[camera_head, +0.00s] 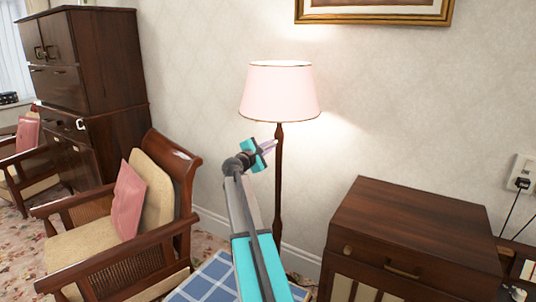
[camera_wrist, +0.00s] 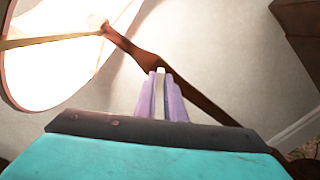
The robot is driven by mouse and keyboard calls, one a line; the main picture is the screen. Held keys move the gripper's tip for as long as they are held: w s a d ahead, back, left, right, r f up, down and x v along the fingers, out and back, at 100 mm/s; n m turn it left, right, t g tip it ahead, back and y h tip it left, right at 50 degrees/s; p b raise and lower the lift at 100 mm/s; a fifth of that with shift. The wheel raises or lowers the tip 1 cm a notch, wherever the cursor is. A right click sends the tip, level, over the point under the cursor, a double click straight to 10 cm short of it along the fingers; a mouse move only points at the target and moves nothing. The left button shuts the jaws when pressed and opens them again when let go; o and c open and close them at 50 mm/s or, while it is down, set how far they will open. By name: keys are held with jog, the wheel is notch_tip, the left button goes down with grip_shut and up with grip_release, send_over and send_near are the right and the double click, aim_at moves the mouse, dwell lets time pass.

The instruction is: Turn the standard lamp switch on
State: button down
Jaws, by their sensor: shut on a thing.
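The standard lamp stands against the wall, with a pink shade (camera_head: 279,92) on a dark wooden pole (camera_head: 278,190). It is lit: the shade glows and light falls on the wall. In the wrist view, the bright inside of the shade (camera_wrist: 60,70) fills the upper left, and the pole (camera_wrist: 205,98) slants down to the right. My gripper (camera_head: 269,147) is just below the shade, beside the upper pole. Its lilac fingers (camera_wrist: 161,90) are shut at the pole, with a pale strip between them. The switch is too small or hidden to make out apart from the fingertips.
A wooden armchair (camera_head: 175,158) with a pink cushion (camera_head: 129,200) stands at left, before a dark cabinet (camera_head: 95,60). A low wooden cabinet (camera_head: 415,225) stands right of the lamp. A blue checked cloth (camera_head: 205,284) lies below my arm. A framed picture (camera_head: 375,18) hangs above.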

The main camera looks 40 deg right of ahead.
jog(key=shift+s+d+f+m+b, duration=0.1)
jog(key=shift+d+m+b, duration=0.05)
jog(key=shift+m+b, duration=1.55)
jog(key=shift+s+d+m+b, duration=0.1)
jog(key=shift+m+b, duration=1.1)
jog(key=shift+b, duration=0.95)
jog(key=c, duration=1.8)
grip_release()
jog(key=shift+c, duration=0.2)
jog(key=shift+w+a, duration=0.1)
